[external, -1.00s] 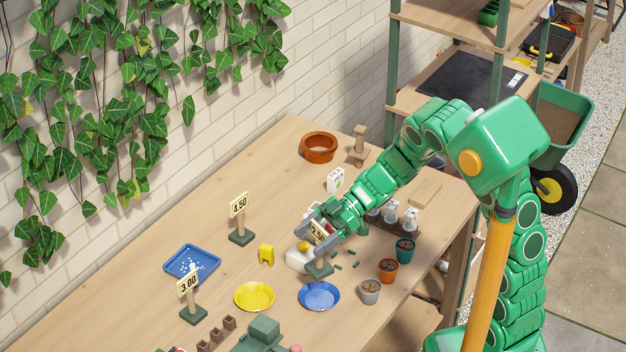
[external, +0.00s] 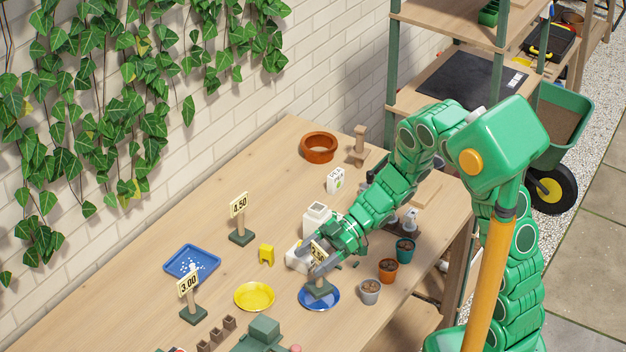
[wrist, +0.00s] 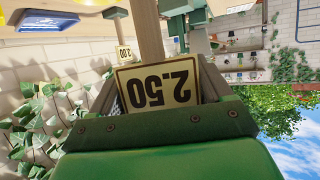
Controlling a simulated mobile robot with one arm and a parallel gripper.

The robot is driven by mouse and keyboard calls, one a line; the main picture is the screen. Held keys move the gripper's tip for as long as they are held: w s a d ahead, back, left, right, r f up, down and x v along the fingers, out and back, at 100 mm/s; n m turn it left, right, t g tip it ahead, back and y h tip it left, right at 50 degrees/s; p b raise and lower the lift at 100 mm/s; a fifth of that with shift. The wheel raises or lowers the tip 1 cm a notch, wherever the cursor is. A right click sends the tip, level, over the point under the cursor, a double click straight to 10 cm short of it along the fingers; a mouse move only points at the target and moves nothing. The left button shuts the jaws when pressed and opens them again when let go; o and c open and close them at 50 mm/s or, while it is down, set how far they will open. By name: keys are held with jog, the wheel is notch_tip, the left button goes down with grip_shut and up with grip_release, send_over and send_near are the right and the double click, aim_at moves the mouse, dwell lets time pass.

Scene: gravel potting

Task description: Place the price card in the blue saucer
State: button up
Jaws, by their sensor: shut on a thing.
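My gripper (external: 316,256) is shut on a price card. The card (wrist: 158,84) reads 2.50 and appears upside down between the fingers in the wrist view, on a wooden post. In the external view the card's dark green base (external: 319,289) is over the blue saucer (external: 333,303), within its outline. I cannot tell whether the base touches the saucer. The fingers hide part of the card in the external view.
A yellow saucer (external: 254,296) lies to the left. Price cards 4.50 (external: 239,206) and 3.00 (external: 188,284) stand further left, near a blue tray (external: 192,262). Small pots, grey (external: 369,292), orange (external: 388,270) and teal (external: 405,250), stand to the right. A white block sits behind my gripper.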

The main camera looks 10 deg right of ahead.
aim_at(314, 287)
jog(key=shift+f, duration=1.8)
jog(key=o, duration=1.5)
jog(key=shift+r, duration=0.15)
jog(key=shift+r, duration=0.45)
jog(key=shift+v, duration=6)
